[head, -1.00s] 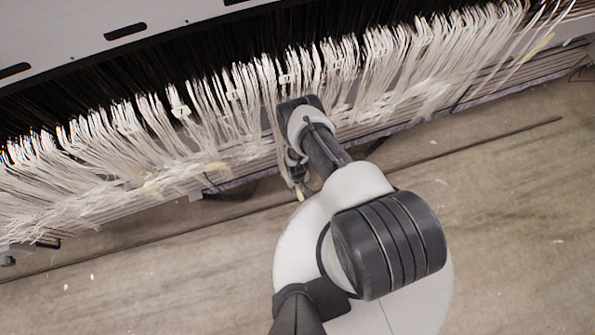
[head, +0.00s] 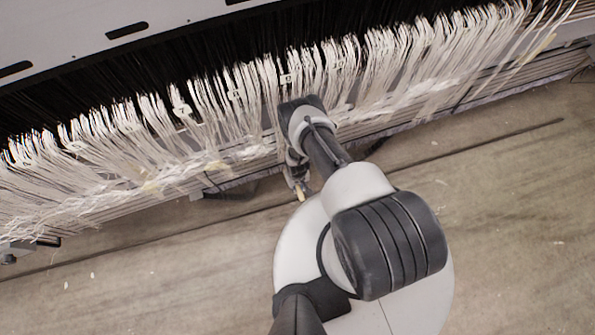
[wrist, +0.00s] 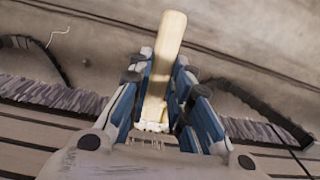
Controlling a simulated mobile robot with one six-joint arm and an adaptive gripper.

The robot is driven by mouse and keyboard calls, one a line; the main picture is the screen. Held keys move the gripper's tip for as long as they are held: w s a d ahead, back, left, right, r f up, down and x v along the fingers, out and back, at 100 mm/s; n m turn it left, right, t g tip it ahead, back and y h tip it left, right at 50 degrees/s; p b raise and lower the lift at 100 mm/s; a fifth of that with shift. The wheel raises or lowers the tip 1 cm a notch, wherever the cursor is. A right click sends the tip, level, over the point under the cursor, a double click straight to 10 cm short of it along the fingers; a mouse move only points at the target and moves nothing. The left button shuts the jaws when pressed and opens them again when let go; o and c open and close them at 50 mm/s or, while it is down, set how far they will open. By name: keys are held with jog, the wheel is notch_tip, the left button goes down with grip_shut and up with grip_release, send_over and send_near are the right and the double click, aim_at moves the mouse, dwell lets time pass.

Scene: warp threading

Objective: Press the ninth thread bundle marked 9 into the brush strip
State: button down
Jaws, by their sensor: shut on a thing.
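The ninth thread bundle, pale and fibrous, carries a small tag marked 9 (head: 285,79) in the head view, just above my wrist. Its lower part is partly hidden by my arm. Dark bristle-like rows (head: 255,42) lie behind the white bundles; I cannot tell whether they are the brush strip. My gripper (head: 299,184) is low in front of the rails, below the bundle. In the wrist view my gripper (wrist: 164,75) has blue-sided fingers shut on a pale-handled tool (wrist: 164,55). The handle points away from the palm, with small whitish teeth or bristles near the palm.
Neighbouring bundles tagged 8 (head: 235,95) and 10 (head: 336,61) stand close on either side. Long rails (head: 400,115) run below the threads. A grey fringed strip (wrist: 50,94) shows in the wrist view. The floor (head: 130,270) in front is mostly clear.

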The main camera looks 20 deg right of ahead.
aim_at(303, 200)
jog(key=shift+w, duration=0.35)
jog(key=s+p, duration=0.2)
jog(key=s, duration=0.5)
jog(key=shift+s, duration=1.75)
